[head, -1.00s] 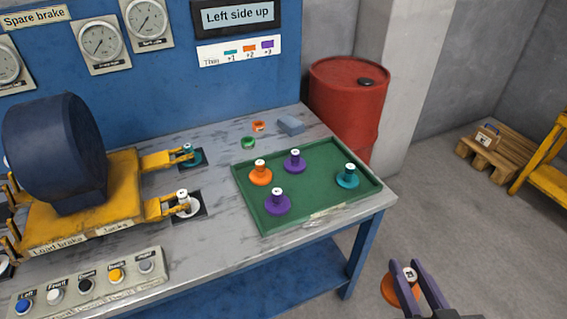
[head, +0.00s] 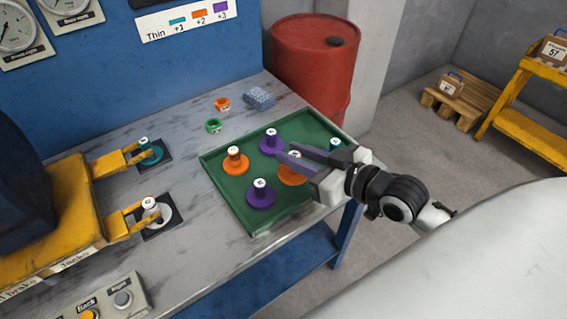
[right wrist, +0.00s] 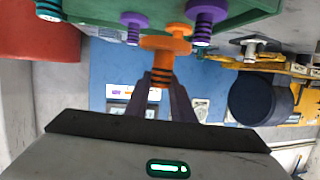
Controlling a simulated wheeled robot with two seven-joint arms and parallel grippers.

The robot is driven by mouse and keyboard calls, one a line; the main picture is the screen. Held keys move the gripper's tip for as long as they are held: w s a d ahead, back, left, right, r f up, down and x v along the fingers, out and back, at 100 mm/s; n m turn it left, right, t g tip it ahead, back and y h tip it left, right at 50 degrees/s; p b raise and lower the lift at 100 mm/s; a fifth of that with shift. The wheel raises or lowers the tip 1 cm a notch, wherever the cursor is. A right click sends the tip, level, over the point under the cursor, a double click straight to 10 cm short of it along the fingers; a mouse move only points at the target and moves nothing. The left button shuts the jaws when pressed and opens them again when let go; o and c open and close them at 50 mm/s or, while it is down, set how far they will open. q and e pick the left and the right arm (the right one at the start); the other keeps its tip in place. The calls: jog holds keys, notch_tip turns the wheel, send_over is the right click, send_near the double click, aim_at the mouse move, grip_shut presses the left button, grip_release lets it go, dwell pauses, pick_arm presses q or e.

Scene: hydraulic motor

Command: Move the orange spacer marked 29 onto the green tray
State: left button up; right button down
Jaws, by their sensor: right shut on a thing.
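My right gripper (head: 288,153) is shut on an orange spacer (head: 293,174), a disc with a stem and white cap. Its marking is too small to read. The spacer is over the middle of the green tray (head: 218,182); I cannot tell whether it touches the tray. In the right wrist view its orange stem (right wrist: 158,72) is between the fingers. Another orange spacer (head: 233,164) stands in the tray, with a purple one behind (head: 270,144) and a purple one in front (head: 261,196). A teal one (head: 335,145) is partly hidden by my gripper. My left gripper is out of view.
An orange ring (head: 222,103), a green ring (head: 213,126) and a blue block (head: 259,97) lie behind the tray. The yellow load brake frame (head: 50,225) with its jacks is at left. A red drum (head: 312,65) stands behind the table's right corner.

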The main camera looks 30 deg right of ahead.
jog(key=w+d+r, duration=0.2)
jog(key=w+d, duration=0.1)
jog(key=d, duration=0.1)
jog(key=shift+w+f+b, duration=0.15)
jog(key=shift+f+b, duration=0.45)
jog(key=shift+f, duration=1.8)
jog(key=shift+w+f+b, duration=0.15)
jog(key=shift+f+b, duration=0.45)
jog(key=shift+f, duration=1.75)
jog(key=c, duration=1.5)
grip_release()
jog(key=shift+f, duration=0.1)
jog(key=p+v, duration=0.1)
jog(key=v, duration=1.1)
jog(key=shift+d+p, duration=0.1)
jog(key=shift+p, duration=0.3)
